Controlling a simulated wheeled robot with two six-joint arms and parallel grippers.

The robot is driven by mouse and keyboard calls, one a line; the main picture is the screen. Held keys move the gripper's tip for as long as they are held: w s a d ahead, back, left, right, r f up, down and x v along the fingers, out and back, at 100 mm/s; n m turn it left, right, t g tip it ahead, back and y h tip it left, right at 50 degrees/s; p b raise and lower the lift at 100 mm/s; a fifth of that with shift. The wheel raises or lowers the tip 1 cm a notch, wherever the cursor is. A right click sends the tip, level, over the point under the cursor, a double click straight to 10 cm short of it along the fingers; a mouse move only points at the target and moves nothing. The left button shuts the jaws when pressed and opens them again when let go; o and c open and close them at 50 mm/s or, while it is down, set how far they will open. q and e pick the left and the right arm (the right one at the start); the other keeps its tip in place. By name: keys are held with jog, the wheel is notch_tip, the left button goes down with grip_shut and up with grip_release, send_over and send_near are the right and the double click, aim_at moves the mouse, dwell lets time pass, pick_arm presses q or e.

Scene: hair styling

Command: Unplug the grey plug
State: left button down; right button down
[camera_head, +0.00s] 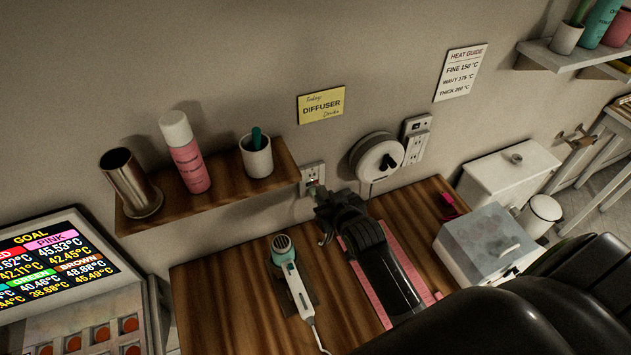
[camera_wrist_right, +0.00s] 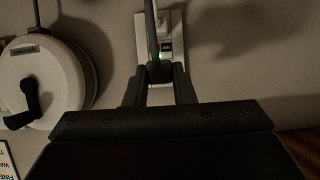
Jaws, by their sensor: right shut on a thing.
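My right gripper (camera_head: 322,207) is in front of the wall outlet (camera_head: 312,172) above the wooden counter. In the right wrist view the gripper (camera_wrist_right: 160,88) is shut on the grey plug (camera_wrist_right: 160,72), whose dark cord runs up the picture. The pale outlet plate (camera_wrist_right: 177,28) is right behind the plug, and a small green light shows beside the cord. I cannot tell whether the plug's prongs sit in the outlet. In the head view my gripper hides most of the plug. My left gripper is not in view.
A white cord reel (camera_head: 372,158) and a second outlet (camera_head: 414,144) are on the wall to the right. A wooden shelf (camera_head: 225,190) with a cup, a pink bottle and a metal canister is on the left.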

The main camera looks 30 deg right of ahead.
jog(key=shift+s, duration=0.1)
jog(key=shift+s+a, duration=0.15)
jog(key=shift+s, duration=2.3)
